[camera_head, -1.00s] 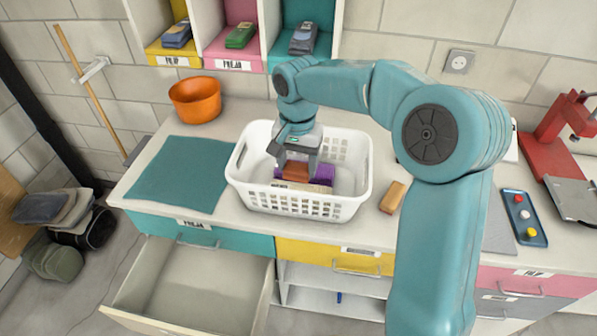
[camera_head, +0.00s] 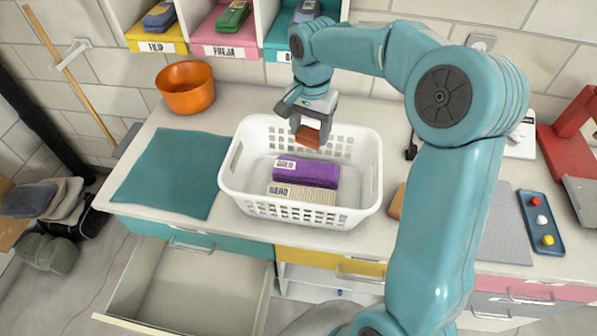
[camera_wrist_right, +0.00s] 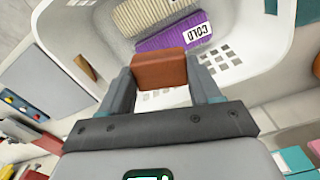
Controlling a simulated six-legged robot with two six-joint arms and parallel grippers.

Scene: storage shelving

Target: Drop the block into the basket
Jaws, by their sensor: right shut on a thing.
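My right gripper (camera_head: 309,128) is shut on a red-brown block (camera_head: 308,138) and holds it over the back part of the white basket (camera_head: 374,180). In the right wrist view the block (camera_wrist_right: 159,68) sits between the two fingers, with the basket's inside beyond it. The block is clear of the items in the basket: a purple labelled bundle (camera_head: 310,172) and a beige ribbed bundle (camera_head: 310,195), lying on the basket floor. My left gripper is not in view.
A teal mat (camera_head: 172,180) and an orange pot (camera_head: 187,88) are left of the basket. A tan block (camera_head: 397,202) lies right of it, partly hidden by my arm. Cubbies (camera_head: 227,45) stand behind. A drawer (camera_head: 185,285) is open below the counter.

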